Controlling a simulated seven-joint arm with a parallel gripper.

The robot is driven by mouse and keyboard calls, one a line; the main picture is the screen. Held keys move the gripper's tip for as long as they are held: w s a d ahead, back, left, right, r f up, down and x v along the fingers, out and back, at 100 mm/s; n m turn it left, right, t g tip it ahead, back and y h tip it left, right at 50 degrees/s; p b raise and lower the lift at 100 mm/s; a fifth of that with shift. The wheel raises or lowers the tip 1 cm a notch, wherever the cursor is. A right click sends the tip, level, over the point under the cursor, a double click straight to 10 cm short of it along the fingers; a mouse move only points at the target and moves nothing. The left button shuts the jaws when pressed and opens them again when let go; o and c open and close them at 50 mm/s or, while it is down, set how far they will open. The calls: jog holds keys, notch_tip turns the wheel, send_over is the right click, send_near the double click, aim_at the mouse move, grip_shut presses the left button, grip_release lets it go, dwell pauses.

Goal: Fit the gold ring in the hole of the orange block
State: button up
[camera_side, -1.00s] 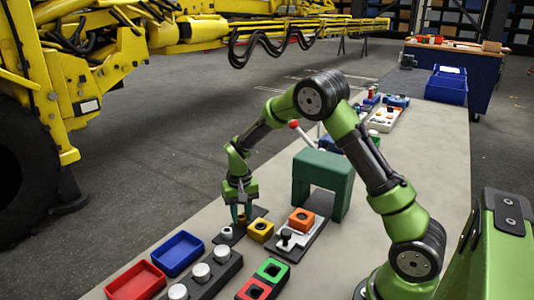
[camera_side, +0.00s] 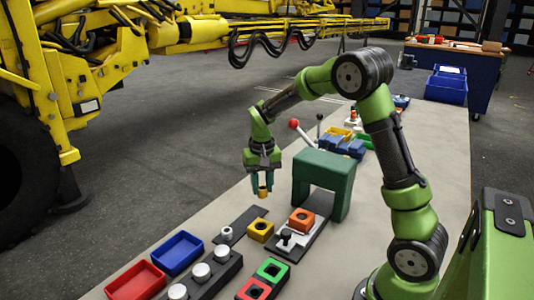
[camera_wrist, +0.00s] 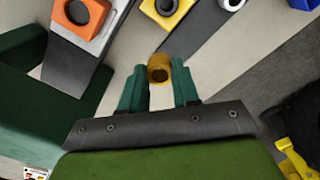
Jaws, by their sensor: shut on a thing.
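The gold ring (camera_side: 262,191) is held between the fingertips of my gripper (camera_side: 262,185), raised above the table. In the wrist view the ring (camera_wrist: 159,68) sits between the two green fingers of my gripper (camera_wrist: 160,80), its round opening visible. The orange block (camera_side: 301,219) with a round hole stands on a light plate, to the right of and below my gripper in the side view. It also shows at the upper left of the wrist view (camera_wrist: 80,14). The ring and the block are well apart.
A yellow block (camera_side: 260,230) with a hole and a white ring-like part (camera_side: 227,233) stand near a dark strip. A green arch (camera_side: 323,181) stands beside the orange block's plate. Blue (camera_side: 178,254) and red (camera_side: 135,281) trays lie at the front left.

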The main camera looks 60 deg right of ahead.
jog(key=s+d+r+n, duration=0.1)
jog(key=s+d+r, duration=0.1)
jog(key=s, duration=1)
jog(key=shift+w+d+f, duration=0.1)
jog(key=shift+d+f, duration=0.05)
jog(key=shift+f, duration=0.95)
jog(key=shift+w+d+f, duration=0.1)
jog(key=shift+f, duration=0.95)
jog(key=shift+f, duration=1)
